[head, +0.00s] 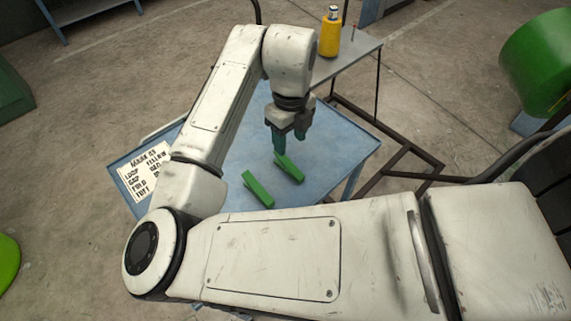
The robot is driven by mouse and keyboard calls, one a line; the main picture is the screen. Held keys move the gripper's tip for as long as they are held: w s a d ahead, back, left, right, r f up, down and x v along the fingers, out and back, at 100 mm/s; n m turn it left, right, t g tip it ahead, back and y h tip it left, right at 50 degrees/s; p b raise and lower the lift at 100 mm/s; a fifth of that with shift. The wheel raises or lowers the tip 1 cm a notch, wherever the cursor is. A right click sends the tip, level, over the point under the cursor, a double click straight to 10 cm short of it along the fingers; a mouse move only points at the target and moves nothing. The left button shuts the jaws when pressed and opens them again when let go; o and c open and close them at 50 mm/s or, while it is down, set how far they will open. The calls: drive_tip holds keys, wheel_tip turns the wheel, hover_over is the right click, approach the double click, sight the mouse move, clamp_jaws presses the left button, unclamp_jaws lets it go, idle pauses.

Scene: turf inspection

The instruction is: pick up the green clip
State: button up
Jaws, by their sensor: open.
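Two short green bar-like pieces lie apart on the blue tabletop (225,165). One green piece (257,190) is nearer me and to the left. The other green piece (289,168) is farther back, right under my gripper. Either could be the green clip; I cannot tell which. My gripper (289,143) points down with its dark teal fingers apart and nothing seen between them. The left fingertip is close to the top end of the farther piece; I cannot tell whether they touch.
A white sheet with printed words (146,172) lies at the table's left. A yellow bottle (330,35) stands on a grey table (352,45) behind. A dark metal frame (400,150) is on the floor at right, with a green drum (540,65) beyond.

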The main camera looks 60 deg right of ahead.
sight(289, 163)
wheel_tip(289, 163, down, 9)
drive_tip(key=shift+a+f+p, duration=0.1)
drive_tip(key=shift+f+p, duration=0.1)
drive_tip(key=shift+p, duration=0.75)
drive_tip(key=shift+c, duration=0.2)
drive_tip(key=c, duration=0.8)
drive_tip(key=shift+r, duration=0.1)
